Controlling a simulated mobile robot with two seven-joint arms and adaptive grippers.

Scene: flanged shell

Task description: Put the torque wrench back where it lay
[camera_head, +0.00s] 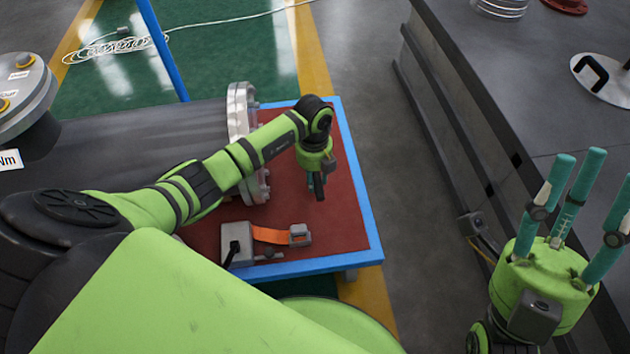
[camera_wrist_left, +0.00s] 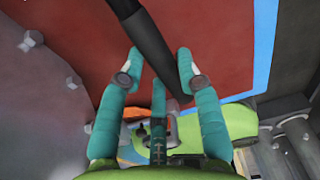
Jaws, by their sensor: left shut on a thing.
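My left gripper (camera_head: 319,180) is above the red surface of the blue-edged table (camera_head: 350,225), beside the flange of the grey shell. In the left wrist view its teal fingers (camera_wrist_left: 160,80) are closed around a dark rod, the torque wrench (camera_wrist_left: 148,45). In the head view, little of the wrench shows under the hand, and its ends are hidden. Whether it touches the surface I cannot tell. My right gripper (camera_head: 580,200) is at the far right, with its teal fingers spread and empty.
The grey flanged shell (camera_head: 150,140) lies left of the hand, its bolted flange (camera_head: 240,115) close by. A grey device with a black lever (camera_head: 237,245) and an orange strap (camera_head: 268,235) sits at the table's near edge. A dark bench (camera_head: 480,100) stands right, across open floor.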

